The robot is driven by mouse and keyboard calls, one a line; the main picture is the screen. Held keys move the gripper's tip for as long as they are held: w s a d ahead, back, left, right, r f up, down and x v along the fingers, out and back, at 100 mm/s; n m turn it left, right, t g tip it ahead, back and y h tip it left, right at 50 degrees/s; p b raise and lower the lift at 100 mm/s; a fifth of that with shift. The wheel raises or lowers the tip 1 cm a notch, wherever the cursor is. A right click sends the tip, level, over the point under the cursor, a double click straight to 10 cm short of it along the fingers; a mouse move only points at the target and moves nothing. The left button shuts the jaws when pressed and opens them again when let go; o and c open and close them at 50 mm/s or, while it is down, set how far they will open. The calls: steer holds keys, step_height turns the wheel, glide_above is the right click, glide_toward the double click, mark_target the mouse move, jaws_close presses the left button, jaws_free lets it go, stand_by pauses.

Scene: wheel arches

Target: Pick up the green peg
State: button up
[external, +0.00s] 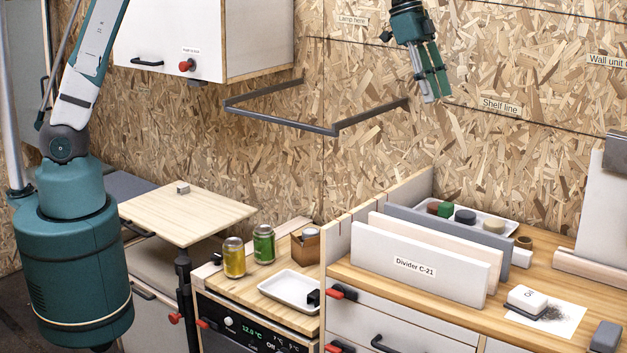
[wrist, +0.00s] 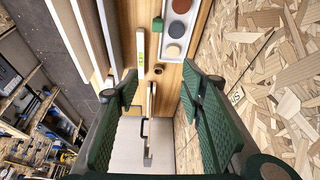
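A small green block, which looks like the green peg (external: 445,209), is at the white tray (external: 512,222) behind the dividers on the right-hand counter. In the wrist view the green peg (wrist: 157,24) shows at the tray's left edge, near the top of the picture. My gripper (external: 434,98) hangs in front of the chipboard wall, well above the counter and apart from the peg. In the wrist view my gripper (wrist: 161,82) has its two green fingers spread wide with nothing between them. The peg's lower part is hidden in the external view.
Several round pieces lie in the tray. Upright dividers, one a white board (external: 420,265) labelled Divider C-21, stand in front of it. A small brown ring-shaped cup (external: 524,242) is beside the tray. A metal frame (external: 335,130) juts from the wall at left. The chipboard wall is close behind.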

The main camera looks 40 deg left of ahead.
steer(key=d+f, duration=0.2)
steer(key=d, duration=0.2)
glide_above(449, 204)
steer(key=a, duration=0.3)
step_height(449, 204, down, 22)
steer(key=shift+s+d+r+m, duration=0.15)
steer(key=shift+d+m, duration=0.1)
steer(key=shift+m, duration=0.15)
steer(key=shift+x, duration=1.3)
steer(key=shift+p+x, duration=0.4)
steer(key=shift+x, duration=2.2)
steer(key=shift+s, duration=0.1)
steer(key=c, duration=1.1)
steer(key=shift+o, duration=0.2)
steer(key=shift+r, duration=0.15)
